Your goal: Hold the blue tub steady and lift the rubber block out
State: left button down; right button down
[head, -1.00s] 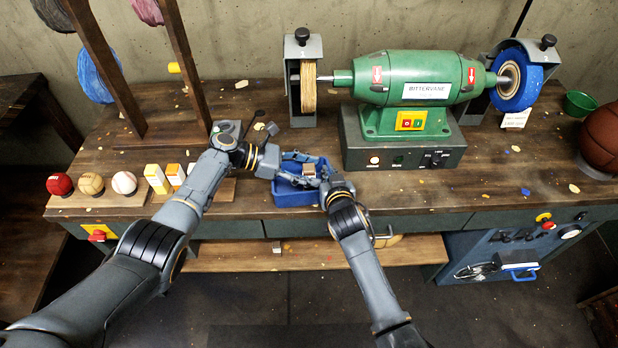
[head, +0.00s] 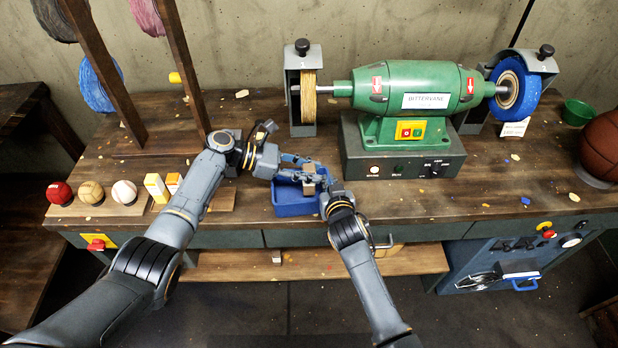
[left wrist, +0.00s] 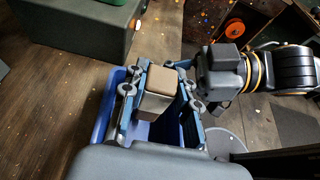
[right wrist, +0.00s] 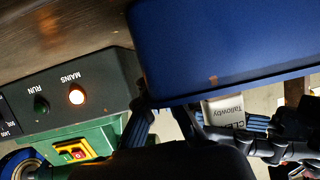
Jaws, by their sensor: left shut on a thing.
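The blue tub (head: 292,208) stands on the workbench in front of the grinder. It also shows in the left wrist view (left wrist: 103,112) and close up in the right wrist view (right wrist: 230,45). My left gripper (left wrist: 157,88) is shut on the rubber block (left wrist: 155,103), a tan-topped block with pale sides, over the tub. The block also shows in the head view (head: 309,188). In the right wrist view the block's printed label (right wrist: 224,110) shows past the tub's rim. My right gripper (head: 338,200) is at the tub's right side; its fingertips are hidden.
The green grinder (head: 415,90) on its dark base stands just behind and right of the tub. A green bowl (head: 577,112) is far right. The bench's right front is mostly clear.

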pick_arm(q)
notch_tip(320, 180, up, 6)
jog(key=shift+r, duration=0.25)
pick_arm(e)
jog(key=c, duration=1.4)
grip_release()
jog(key=shift+c, duration=0.2)
jog(key=shift+s, duration=0.1)
